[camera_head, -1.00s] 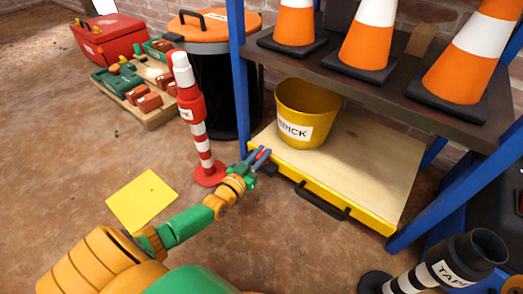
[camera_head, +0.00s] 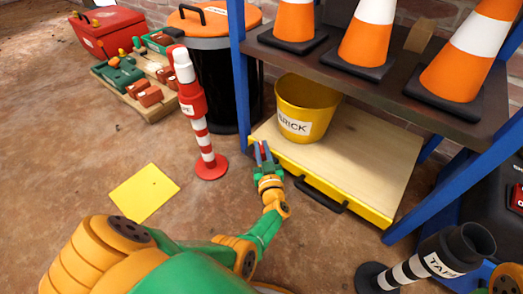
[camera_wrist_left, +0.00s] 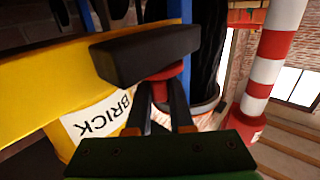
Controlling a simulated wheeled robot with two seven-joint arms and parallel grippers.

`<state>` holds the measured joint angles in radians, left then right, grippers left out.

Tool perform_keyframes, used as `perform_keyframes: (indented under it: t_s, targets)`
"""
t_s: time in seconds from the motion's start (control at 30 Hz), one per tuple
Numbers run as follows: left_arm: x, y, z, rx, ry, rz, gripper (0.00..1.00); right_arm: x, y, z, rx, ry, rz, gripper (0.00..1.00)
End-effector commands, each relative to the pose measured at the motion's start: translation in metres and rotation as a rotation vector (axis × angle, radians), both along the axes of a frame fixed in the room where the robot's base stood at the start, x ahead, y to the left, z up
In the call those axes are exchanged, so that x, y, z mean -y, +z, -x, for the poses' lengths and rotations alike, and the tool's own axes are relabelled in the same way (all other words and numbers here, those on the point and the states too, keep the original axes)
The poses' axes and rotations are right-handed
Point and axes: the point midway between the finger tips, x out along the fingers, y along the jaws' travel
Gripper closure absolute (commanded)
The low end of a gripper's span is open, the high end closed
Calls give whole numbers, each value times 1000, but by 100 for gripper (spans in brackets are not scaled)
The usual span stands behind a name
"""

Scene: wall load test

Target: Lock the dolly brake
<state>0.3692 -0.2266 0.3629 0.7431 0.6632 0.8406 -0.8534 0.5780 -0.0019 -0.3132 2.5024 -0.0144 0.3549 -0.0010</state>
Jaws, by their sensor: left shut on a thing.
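The dolly (camera_head: 358,160) is a wooden platform with a yellow front edge, under the shelf. A yellow bucket labelled BRICK (camera_head: 293,104) stands on it. My left gripper (camera_head: 262,150) is at the dolly's front left corner. In the left wrist view, its two fingers (camera_wrist_left: 163,95) are closed on the red part of the brake (camera_wrist_left: 172,82), just below a thick black bar (camera_wrist_left: 145,55). In the head view the brake is hidden behind the gripper, and I cannot tell its lock position. My right gripper is not in view.
A red-and-white post (camera_head: 205,140) stands left of the gripper, near a black bin with an orange lid (camera_head: 220,95). A blue shelf leg (camera_head: 243,95) rises close by. Traffic cones (camera_head: 367,38) stand on the shelf. A yellow floor sheet (camera_head: 145,192) lies left.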

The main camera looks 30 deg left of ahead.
Motion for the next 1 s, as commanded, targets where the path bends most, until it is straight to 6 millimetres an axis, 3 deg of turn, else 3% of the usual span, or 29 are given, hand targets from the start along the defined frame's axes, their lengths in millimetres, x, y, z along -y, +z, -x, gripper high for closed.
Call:
perform_keyframes:
  t_s: [0.7,0.73,0.83,1.0]
  targets:
    - [0,1,-1,2,66,-1,100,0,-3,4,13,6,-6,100]
    - [0,1,-1,2,66,-1,75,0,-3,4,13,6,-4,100]
    - [0,1,-1,2,67,-1,50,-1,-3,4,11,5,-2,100]
    - [0,1,-1,2,67,-1,50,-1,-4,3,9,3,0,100]
